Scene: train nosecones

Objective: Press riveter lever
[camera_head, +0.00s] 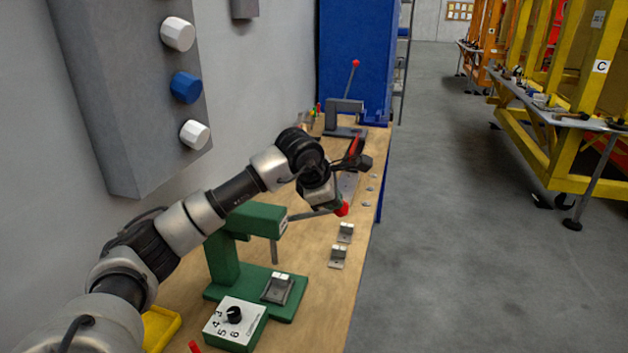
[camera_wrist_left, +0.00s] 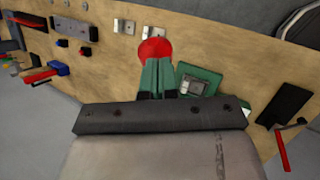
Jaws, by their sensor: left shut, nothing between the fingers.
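The green riveter (camera_head: 225,260) stands on the wooden bench in the head view. Its grey lever (camera_head: 310,215) runs almost level to the right, ending in a red ball knob (camera_head: 341,209). My left gripper's body is directly above the knob; its fingertips are hard to make out there. In the left wrist view the shut fingers (camera_wrist_left: 158,65) point at the red knob (camera_wrist_left: 155,50) and overlap its lower edge. Nothing is between them. I cannot tell whether they touch the knob. The riveter's green base (camera_wrist_left: 205,76) shows beside them. My right gripper is out of view.
A control box with a black dial (camera_head: 236,322) sits in front of the riveter. Two small grey brackets (camera_head: 345,232) (camera_head: 338,256) lie on the bench to its right. A grey press (camera_head: 345,108) with a raised red-tipped lever stands farther back. The floor right of the bench is clear.

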